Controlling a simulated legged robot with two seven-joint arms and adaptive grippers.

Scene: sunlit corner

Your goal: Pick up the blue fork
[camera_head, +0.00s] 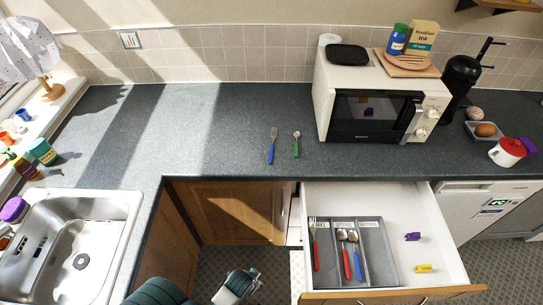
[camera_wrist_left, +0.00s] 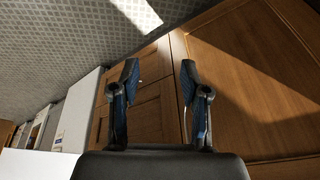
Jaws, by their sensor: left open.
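The blue fork (camera_head: 271,148) lies on the dark worktop (camera_head: 220,140), left of a green-handled spoon (camera_head: 296,146). Its blue handle points toward the front edge and its metal tines toward the wall. My left gripper (camera_wrist_left: 160,85) is open and empty in the left wrist view, with wooden cabinet doors beyond its fingers. In the head view a part of my arm (camera_head: 236,287) shows low at the bottom, below the worktop and well short of the fork. My right gripper is not in view.
An open drawer (camera_head: 447,236) with a grey cutlery tray (camera_head: 376,238) juts out at right, holding a red fork and spoons. A microwave (camera_head: 375,110) stands behind it. A sink (camera_head: 115,245) is at left. The worktop left of the fork is clear.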

